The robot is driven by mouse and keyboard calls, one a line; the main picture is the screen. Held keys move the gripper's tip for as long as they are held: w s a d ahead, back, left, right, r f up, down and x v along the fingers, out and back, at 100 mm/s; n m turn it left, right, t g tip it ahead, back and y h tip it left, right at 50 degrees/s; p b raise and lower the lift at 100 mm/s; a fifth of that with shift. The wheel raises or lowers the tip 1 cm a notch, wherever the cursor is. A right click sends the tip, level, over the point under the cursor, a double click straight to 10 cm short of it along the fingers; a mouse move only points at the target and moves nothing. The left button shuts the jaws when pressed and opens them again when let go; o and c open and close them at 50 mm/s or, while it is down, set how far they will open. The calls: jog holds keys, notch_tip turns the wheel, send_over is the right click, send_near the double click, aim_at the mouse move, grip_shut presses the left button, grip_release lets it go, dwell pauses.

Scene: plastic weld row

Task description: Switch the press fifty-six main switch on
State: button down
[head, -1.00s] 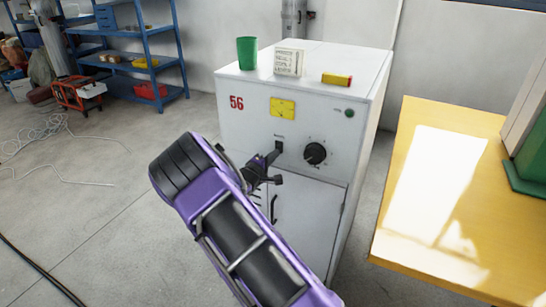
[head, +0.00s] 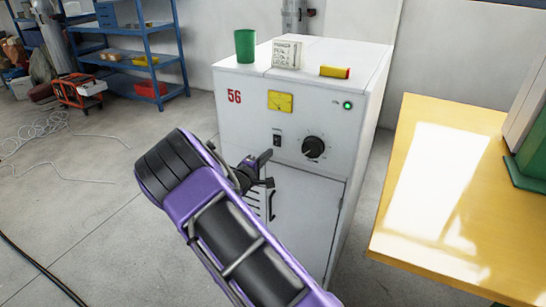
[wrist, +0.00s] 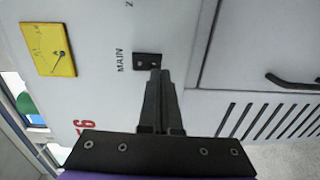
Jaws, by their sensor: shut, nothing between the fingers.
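The white press cabinet (head: 240,125) stands in the middle, with a red number 56 (head: 234,96) on its front. Its main switch (head: 277,140) is a small black rocker left of the black dial. The wrist view shows the switch (wrist: 147,61) beside the word MAIN. The green lamp (head: 348,105) at the upper right of the panel is lit. My gripper (head: 267,156) is shut and empty, just below and left of the switch in the head view. In the wrist view its fingertips (wrist: 160,72) overlap the switch's edge; I cannot tell whether they touch it.
A black dial (head: 313,147) and yellow meter (head: 280,101) are on the panel. A green cup (head: 245,46), a card (head: 287,54) and a yellow-red box (head: 335,71) stand on top. A yellow table (head: 400,185) is at right, blue shelving (head: 130,50) at back left.

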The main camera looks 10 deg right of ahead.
jog(key=f+v, duration=0.2)
jog(key=v, duration=0.8)
jog(key=shift+s, duration=0.25)
jog(key=shift+a, duration=0.1)
